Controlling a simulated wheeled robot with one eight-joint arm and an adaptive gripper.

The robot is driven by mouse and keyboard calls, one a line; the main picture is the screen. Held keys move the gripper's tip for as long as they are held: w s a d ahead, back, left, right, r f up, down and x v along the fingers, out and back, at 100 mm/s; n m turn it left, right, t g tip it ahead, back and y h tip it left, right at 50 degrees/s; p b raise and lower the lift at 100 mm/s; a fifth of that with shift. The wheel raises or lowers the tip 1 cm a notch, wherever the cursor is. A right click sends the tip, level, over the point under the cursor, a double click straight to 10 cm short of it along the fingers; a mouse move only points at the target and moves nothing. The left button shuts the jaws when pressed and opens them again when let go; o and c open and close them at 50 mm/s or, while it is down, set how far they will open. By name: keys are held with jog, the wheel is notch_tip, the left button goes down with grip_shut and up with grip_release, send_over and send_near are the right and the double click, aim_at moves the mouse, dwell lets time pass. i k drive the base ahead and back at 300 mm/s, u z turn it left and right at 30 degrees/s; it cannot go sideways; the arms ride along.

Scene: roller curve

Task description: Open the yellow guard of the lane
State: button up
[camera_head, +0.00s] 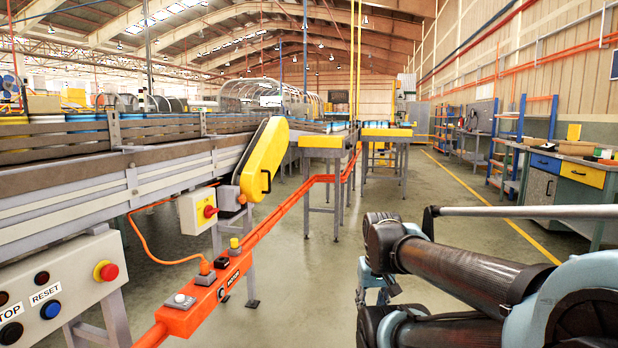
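A long yellow guard (265,160) with rounded ends stands tilted at the end of the near conveyor lane (150,180). Its upper end leans right and a dark slot or handle shows on its face. It looks seated against the lane's end; I cannot tell how it is fastened. My arm fills the lower right, folded, well to the right of the guard and apart from it. My gripper's fingers do not show.
A grey box with a red knob (197,211) hangs below the guard. An orange rail with a switch box (205,293) runs in front. A control panel (65,290) stands lower left. Yellow-ended roller tables (321,142) stand behind. The floor (440,195) at centre right is clear.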

aim_at(258, 174)
jog(key=i, duration=1.3)
jog(key=u, duration=0.7)
